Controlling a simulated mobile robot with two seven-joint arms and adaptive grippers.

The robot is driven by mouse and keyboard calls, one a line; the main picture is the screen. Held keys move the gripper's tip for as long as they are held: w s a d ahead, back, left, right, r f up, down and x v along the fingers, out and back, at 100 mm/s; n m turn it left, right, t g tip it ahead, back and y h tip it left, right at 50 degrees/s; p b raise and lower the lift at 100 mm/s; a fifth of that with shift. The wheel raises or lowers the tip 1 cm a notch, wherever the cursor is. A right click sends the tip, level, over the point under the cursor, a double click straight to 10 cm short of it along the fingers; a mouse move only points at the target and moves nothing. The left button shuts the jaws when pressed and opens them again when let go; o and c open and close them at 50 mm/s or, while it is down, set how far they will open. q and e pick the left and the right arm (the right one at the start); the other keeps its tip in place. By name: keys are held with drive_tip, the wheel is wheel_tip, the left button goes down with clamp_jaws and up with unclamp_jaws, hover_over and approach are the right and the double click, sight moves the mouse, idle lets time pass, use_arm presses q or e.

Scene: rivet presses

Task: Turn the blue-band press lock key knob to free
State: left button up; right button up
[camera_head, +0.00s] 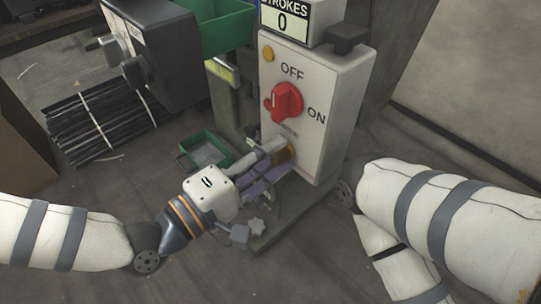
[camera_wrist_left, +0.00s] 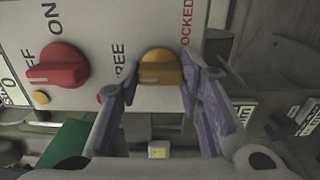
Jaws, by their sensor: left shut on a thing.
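The white control box (camera_head: 335,104) of the press carries a red OFF/ON knob (camera_head: 287,101) and, low on its face, an orange-yellow key knob (camera_head: 291,153). In the left wrist view the key knob (camera_wrist_left: 160,66) sits between the words FREE and LOCKED; which one it points to is unclear. My left gripper (camera_head: 278,166) reaches the box from the lower left and is shut on this knob. Its purple finger pads (camera_wrist_left: 161,82) lie on either side of it and hide part of its edges. No blue band can be made out clearly. My right gripper is out of view.
A stroke counter (camera_head: 284,22) reading 0 tops the box. A small green tray (camera_head: 206,150) lies just behind my left gripper, and a green bin (camera_head: 222,25) stands at the back. A dark box (camera_head: 150,52) and black rods (camera_head: 98,120) are left. My right arm is at right.

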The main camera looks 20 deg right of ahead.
use_arm(q)
drive_tip(key=o, duration=1.2)
drive_tip(key=shift+c, duration=0.2)
drive_tip(key=v, duration=1.2)
drive_tip(key=shift+r, duration=0.1)
